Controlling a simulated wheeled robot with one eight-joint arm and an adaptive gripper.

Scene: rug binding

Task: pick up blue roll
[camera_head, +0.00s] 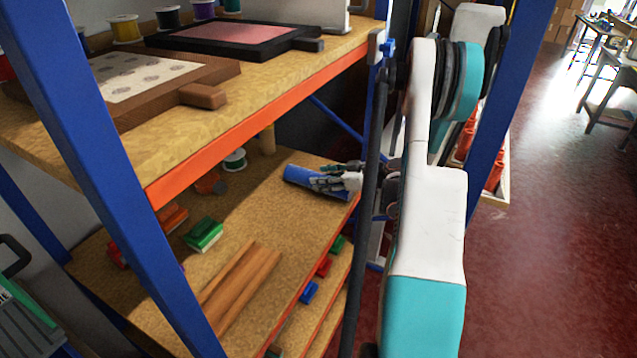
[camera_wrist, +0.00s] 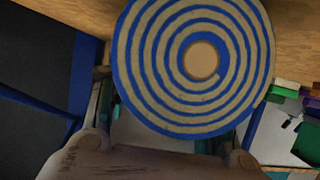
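The blue roll (camera_head: 300,176) lies on the lower wooden shelf, near its orange front edge. In the wrist view the end of the blue roll (camera_wrist: 150,60) fills the upper middle, a blue and beige spiral around a pale core. My gripper (camera_head: 328,183) is at the roll's right end, and its fingers overlap the roll. In the wrist view, parts of the fingers show low on either side of the roll, spread apart. The roll hides much of them, so I cannot tell whether they press on it.
A blue upright (camera_head: 110,170) and the upper shelf's orange beam (camera_head: 250,120) frame the opening. Wooden strips (camera_head: 240,285), a green block (camera_head: 203,235) and a white spool (camera_head: 235,160) share the lower shelf. Bare shelf lies left of the roll.

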